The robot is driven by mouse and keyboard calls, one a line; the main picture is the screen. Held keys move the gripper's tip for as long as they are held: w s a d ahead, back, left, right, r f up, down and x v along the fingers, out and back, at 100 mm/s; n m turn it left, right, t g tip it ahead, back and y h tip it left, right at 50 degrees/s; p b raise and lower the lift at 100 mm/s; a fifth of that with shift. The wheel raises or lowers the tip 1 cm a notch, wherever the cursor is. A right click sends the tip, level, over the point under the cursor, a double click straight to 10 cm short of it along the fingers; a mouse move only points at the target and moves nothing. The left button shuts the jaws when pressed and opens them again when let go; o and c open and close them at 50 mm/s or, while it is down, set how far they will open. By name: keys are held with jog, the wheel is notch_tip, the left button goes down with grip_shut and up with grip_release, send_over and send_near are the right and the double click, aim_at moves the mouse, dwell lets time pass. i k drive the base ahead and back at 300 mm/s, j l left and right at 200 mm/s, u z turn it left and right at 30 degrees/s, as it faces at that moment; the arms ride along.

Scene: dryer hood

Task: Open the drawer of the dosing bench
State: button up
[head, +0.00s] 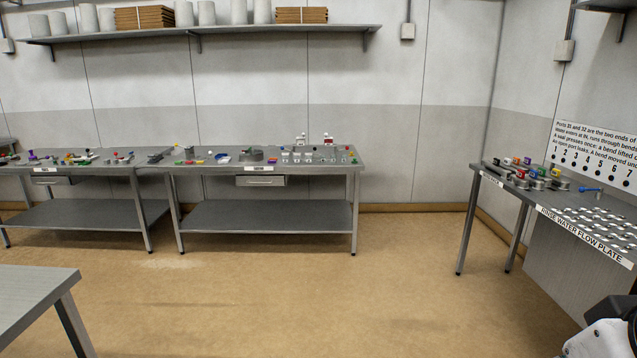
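Two metal benches with drawers stand along the back wall. The nearer-centre bench (190,168) has a grey drawer (262,181) under its top, which looks shut. A small white label (258,168) is on its front edge, too small to read. The left bench (110,169) also has a drawer (50,181) that looks shut, and its label is too small to read too. I cannot tell which one is the dosing bench. A white and black part of my arm shows at the bottom right corner. My gripper is not in view.
A bench labelled rinse water flow plate (585,233) stands at the right, with a sign (597,157) behind it. A table corner (35,290) juts in at the lower left. A wall shelf (210,31) hangs above. The brown floor (300,295) between is clear.

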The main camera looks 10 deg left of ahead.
aim_at(243, 179)
jog(key=i+u, duration=0.2)
jog(key=i, duration=2.7)
jog(key=i+l+u, duration=0.15)
jog(key=i+u, duration=0.25)
jog(key=i, duration=0.25)
jog(key=i+l+u, duration=0.45)
jog(key=i, duration=0.2)
jog(key=i+l+u, duration=0.4)
jog(key=i+l, duration=0.1)
jog(key=i, duration=0.1)
